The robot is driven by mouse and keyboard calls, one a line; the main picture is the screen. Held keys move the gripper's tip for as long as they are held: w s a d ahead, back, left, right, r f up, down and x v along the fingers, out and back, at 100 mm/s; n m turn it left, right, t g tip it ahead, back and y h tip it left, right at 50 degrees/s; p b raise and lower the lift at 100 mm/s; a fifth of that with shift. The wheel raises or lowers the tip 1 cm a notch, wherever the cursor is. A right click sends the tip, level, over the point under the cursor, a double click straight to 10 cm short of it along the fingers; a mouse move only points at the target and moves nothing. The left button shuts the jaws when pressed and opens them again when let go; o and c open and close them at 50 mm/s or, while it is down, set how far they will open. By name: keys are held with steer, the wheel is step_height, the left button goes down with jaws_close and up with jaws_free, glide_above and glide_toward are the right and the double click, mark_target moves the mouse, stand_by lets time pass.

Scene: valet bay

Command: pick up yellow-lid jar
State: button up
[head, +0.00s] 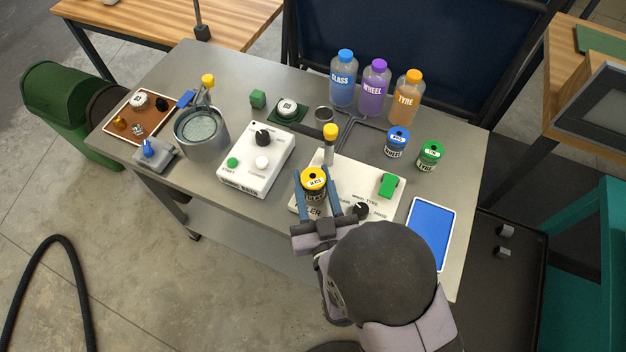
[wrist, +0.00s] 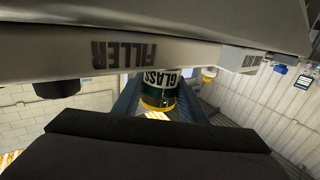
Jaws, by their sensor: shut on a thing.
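The yellow-lid jar (head: 314,182) is at the left part of the white filler box (head: 338,208) in the head view. My gripper (head: 315,187) has its two blue fingers on either side of the jar and is shut on it. In the wrist view the jar (wrist: 160,92) shows between the blue fingers (wrist: 160,95), upside down in the picture, with its GLASS label readable and its yellow lid lowest in the picture. The filler box front (wrist: 190,55) fills the band above it. I cannot tell whether the jar touches the box.
A blue-lid jar (head: 397,142) and a green-lid jar (head: 430,155) stand to the right. Three bottles, GLASS (head: 343,80), WHEEL (head: 375,88) and TYRE (head: 407,100), stand behind. A yellow-topped post (head: 330,145) rises close behind the held jar. A blue pad (head: 430,233) lies at right.

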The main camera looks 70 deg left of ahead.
mark_target(314, 176)
steer(key=shift+r, duration=4.9)
steer(key=shift+w, duration=0.1)
